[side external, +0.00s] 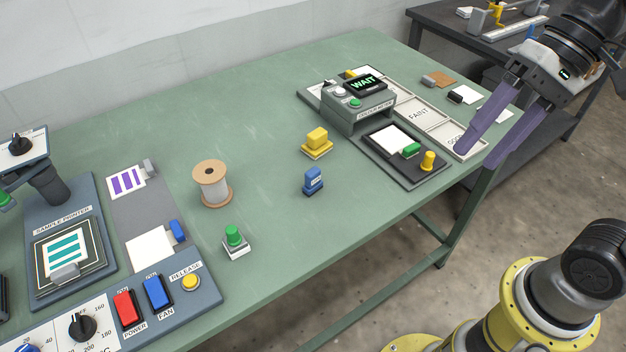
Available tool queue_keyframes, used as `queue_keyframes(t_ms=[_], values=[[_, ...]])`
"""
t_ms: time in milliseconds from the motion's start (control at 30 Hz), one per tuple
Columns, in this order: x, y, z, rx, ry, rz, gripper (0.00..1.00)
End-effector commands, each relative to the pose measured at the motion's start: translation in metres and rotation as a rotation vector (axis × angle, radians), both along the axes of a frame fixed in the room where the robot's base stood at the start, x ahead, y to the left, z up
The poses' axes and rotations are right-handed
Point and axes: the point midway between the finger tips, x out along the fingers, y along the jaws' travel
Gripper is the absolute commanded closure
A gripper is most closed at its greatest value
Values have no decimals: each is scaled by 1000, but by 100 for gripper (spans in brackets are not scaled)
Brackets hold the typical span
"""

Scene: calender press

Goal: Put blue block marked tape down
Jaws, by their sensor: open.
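The blue block (313,181) with a small white label stands on the green table, right of the wooden spool and below the yellow block. The label is too small to read. My gripper (477,158) is at the right, above the table's right edge, with its two purple fingers apart and nothing between them. It is well apart from the blue block.
A wooden spool (211,184), a yellow block (317,139) and a green-knobbed block (233,239) stand nearby on the table (270,270). A grey device showing WAIT (362,98) and a dark tray (411,172) lie at right. Control panels fill the left. Bare table surrounds the blue block.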

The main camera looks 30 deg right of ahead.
Motion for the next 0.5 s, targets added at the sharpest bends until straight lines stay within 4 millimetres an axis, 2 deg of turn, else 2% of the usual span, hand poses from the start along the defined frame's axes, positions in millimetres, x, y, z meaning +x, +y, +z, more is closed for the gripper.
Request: queue_keyframes(t_ms=[100, 267, 367, 500], values=[[32, 25, 11, 155, 178, -45, 40], [81, 51, 20, 348, 396, -96, 40], [113, 62, 19, 458, 524, -125, 40], [160, 72, 6, 600, 692, -164, 40]])
